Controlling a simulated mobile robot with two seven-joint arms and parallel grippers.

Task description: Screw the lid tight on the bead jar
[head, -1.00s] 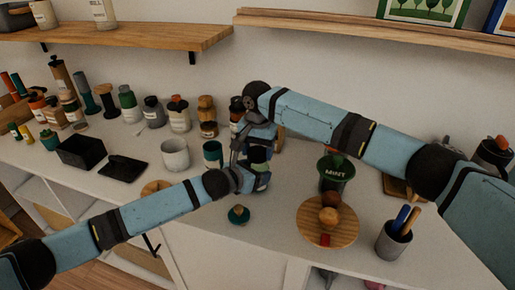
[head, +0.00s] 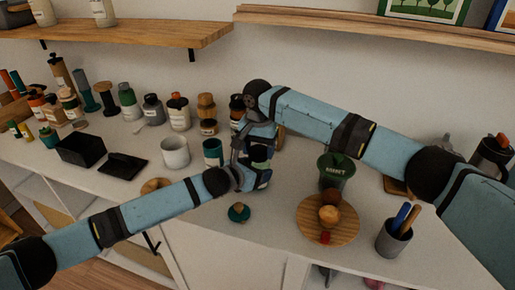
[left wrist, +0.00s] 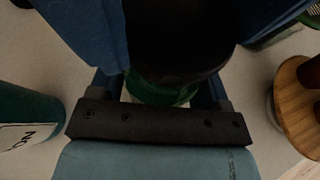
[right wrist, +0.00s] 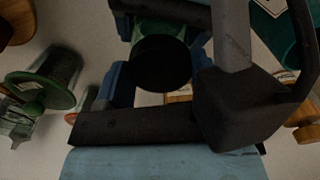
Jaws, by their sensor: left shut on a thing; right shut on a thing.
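My left gripper (head: 246,178) and right gripper (head: 260,150) meet over the middle of the counter, the right one above the left. Both are shut on what appears to be the bead jar. The jar is mostly hidden in the head view. In the left wrist view a green part of the jar (left wrist: 160,88) shows between the left fingers, under a large dark shape. In the right wrist view a dark round lid (right wrist: 161,63) sits between the right fingers, with green beside it. I cannot tell how tightly the lid sits.
A green lid with a knob (head: 239,213) lies on the counter in front of the grippers. A round wooden board (head: 345,231), a dark green MINT container (head: 336,168) and a pen cup (head: 392,242) are to the right. A white cup (head: 175,153) and several bottles stand left.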

